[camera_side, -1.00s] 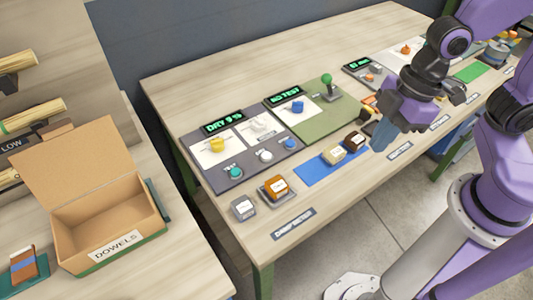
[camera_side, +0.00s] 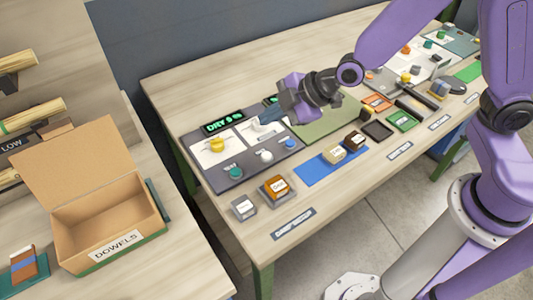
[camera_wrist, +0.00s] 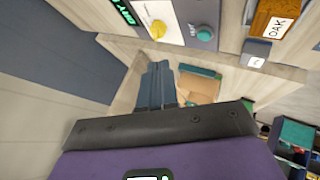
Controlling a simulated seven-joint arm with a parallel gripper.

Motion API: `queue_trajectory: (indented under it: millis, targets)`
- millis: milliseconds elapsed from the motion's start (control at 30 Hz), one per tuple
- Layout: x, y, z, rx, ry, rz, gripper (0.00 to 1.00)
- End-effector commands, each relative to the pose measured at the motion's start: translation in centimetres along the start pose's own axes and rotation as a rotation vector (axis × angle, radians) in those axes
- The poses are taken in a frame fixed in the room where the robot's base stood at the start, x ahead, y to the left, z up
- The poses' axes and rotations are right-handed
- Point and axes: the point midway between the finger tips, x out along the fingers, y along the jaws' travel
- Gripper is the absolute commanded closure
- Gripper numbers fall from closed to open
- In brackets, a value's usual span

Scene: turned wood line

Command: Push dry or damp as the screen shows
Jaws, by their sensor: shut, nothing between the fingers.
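The left screen (camera_side: 222,123) on the dark panel reads "DRY 9 %"; part of it shows in the wrist view (camera_wrist: 125,12). A yellow button (camera_side: 217,144) sits on a white plate below it, also in the wrist view (camera_wrist: 157,29). A teal button (camera_side: 235,172) is in front, also in the wrist view (camera_wrist: 204,33). A white button (camera_side: 266,156) and a blue button (camera_side: 290,145) lie to its right. My gripper (camera_side: 262,117) is shut and empty, above the panel's back right part.
An oak-labelled block (camera_side: 276,187) and a grey block (camera_side: 243,207) stand at the front left. Two labelled blocks (camera_side: 334,154) stand on a blue mat (camera_side: 318,172). A cardboard dowels box (camera_side: 110,225) is on the left table.

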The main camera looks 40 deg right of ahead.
Motion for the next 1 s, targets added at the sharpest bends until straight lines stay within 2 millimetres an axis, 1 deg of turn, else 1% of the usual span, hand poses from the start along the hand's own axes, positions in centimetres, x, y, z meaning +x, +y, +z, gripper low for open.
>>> queue_trajectory:
  millis: [200, 333, 800, 1000]
  targets:
    - [0.0, -0.1, 0.1, 0.001, -0.001, -0.001, 1.00]
    - [0.5, -0.4, 0.4, 0.002, -0.002, -0.001, 1.00]
    - [4.4, -3.4, 3.3, 0.002, -0.003, -0.005, 1.00]
    - [5.6, -4.2, 4.1, 0.001, -0.002, -0.004, 1.00]
